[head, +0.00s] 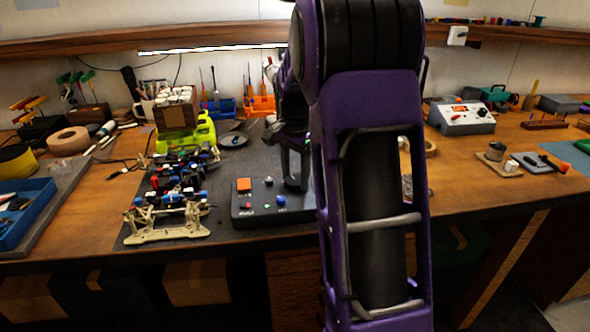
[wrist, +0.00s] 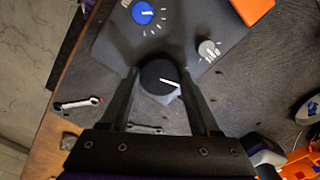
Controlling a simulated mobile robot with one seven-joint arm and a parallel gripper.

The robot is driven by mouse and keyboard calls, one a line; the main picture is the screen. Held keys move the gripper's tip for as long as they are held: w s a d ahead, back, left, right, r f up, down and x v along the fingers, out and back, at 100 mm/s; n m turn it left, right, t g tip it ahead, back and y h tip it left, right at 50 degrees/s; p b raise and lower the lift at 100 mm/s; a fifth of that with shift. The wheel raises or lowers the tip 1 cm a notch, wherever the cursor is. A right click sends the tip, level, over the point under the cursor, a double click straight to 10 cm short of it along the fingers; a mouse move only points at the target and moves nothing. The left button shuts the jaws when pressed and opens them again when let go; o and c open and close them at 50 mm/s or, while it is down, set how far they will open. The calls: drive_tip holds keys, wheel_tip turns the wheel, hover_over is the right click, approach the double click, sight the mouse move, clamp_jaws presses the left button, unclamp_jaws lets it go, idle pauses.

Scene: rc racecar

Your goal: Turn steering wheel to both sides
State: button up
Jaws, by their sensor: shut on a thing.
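A dark grey control box (head: 245,214) lies on the mat at the bench's front. In the wrist view its panel (wrist: 180,40) carries a blue knob (wrist: 143,12), a small grey knob (wrist: 208,48) and a black round knob (wrist: 156,74) with a white pointer line. My gripper (wrist: 158,77) is shut on the black knob, one finger on each side. In the head view my gripper (head: 297,183) reaches down at the box's right end, and my arm hides what lies behind it. The pointer line points right and slightly down in the wrist view. No spoked steering wheel is seen.
An RC car chassis (head: 178,192) stands left of the box, close to it. An orange block (wrist: 252,8) is on the box. A power supply (head: 461,117) stands at the right.

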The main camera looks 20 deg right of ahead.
sight(295, 179)
drive_tip(key=n+p, duration=0.2)
drive_tip(key=n, duration=0.2)
drive_tip(key=shift+n, duration=0.4)
idle(0.4)
drive_tip(key=o, duration=1.4)
drive_tip(key=shift+c, duration=0.2)
wheel_tip(295, 179, up, 18)
drive_tip(key=p, duration=0.2)
drive_tip(key=shift+f+p, duration=0.25)
drive_tip(key=shift+p, duration=0.05)
